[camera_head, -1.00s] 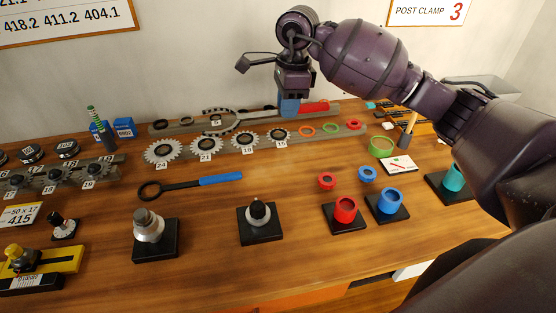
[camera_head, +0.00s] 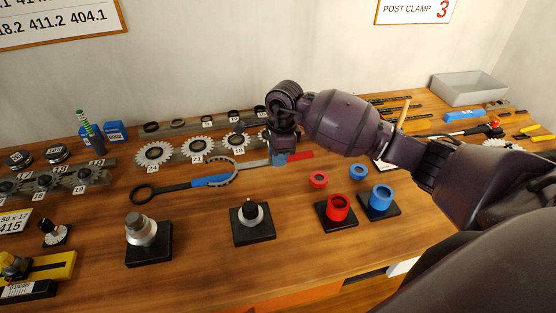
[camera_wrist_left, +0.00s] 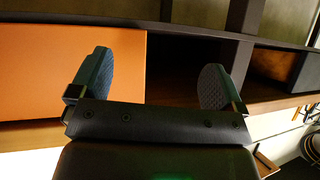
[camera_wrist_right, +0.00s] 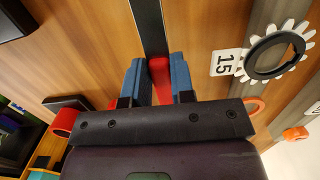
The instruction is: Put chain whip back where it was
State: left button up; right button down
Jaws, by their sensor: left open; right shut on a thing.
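The chain whip has a grey bar (camera_head: 254,163), a red handle (camera_head: 300,155) and a chain loop (camera_head: 234,172) at its left end. My right gripper (camera_head: 279,158) is shut on its red handle, which shows between the blue fingertips in the right wrist view (camera_wrist_right: 160,78). The chain overlaps the blue handle of a ring-ended tool (camera_head: 207,181) on the table; I cannot tell if they touch. My left gripper (camera_wrist_left: 155,80) is open and empty before the orange drawer front (camera_wrist_left: 70,70), out of the head view.
A rack of sprockets (camera_head: 197,149) stands behind the whip, partly hidden by my right arm. Black-based holders (camera_head: 251,223) stand in front, with red (camera_head: 338,207) and blue cups (camera_head: 381,197) to the right. A grey bin (camera_head: 470,90) is at the back right.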

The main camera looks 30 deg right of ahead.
jog(key=shift+f, duration=1)
jog(key=shift+f, duration=0.15)
jog(key=c, duration=1)
grip_release()
jog(key=r, duration=0.8)
jog(key=d+r, duration=0.1)
jog(key=r, duration=0.3)
jog(key=shift+s+r, duration=0.15)
